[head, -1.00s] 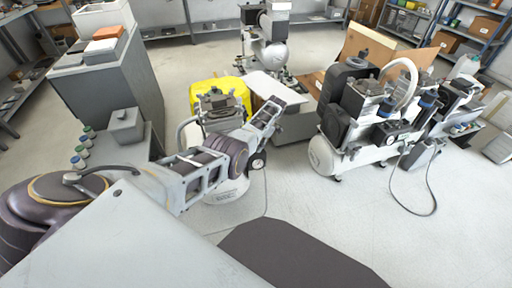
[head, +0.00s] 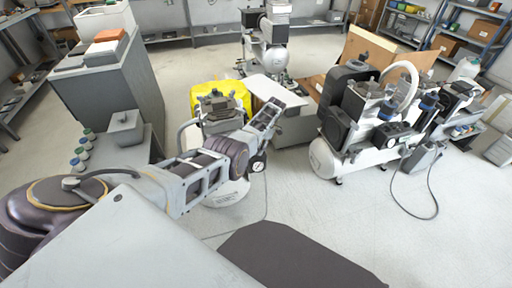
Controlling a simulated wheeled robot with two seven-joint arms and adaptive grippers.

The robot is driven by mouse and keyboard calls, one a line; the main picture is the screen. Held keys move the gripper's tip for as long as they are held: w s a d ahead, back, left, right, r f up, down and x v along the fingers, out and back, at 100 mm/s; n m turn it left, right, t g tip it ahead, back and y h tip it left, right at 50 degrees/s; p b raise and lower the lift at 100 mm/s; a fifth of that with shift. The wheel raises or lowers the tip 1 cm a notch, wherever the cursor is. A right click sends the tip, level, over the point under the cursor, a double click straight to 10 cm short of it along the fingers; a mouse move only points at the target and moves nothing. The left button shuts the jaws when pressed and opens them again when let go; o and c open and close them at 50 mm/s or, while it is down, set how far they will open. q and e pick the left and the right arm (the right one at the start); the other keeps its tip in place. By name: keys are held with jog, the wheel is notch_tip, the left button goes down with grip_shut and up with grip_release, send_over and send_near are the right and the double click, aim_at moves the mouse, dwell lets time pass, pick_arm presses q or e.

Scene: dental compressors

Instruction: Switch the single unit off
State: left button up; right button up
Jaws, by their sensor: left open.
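A small compressor with one pump head (head: 218,104) and a white tank (head: 228,194) stands left of the centre, in front of a yellow object. A round gauge (head: 258,163) shows at its right side. My left arm crosses in front of it and hides much of its middle. My left gripper (head: 272,108) is at the far end of that arm, open, above and to the right of the gauge. I see no contact between it and the compressor. The unit's switch cannot be made out. My right gripper is out of view.
A larger compressor with several motors (head: 352,115) stands to the right, its cable on the floor. Another compressor (head: 272,50) stands at the back. A grey cabinet (head: 110,85) is at the left. A dark mat (head: 290,258) lies in front; the floor at right is clear.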

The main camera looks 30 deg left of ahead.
pick_arm(q)
jog(key=shift+r, duration=0.1)
jog(key=v, duration=1.2)
jog(key=shift+a, duration=0.1)
dwell(0.6)
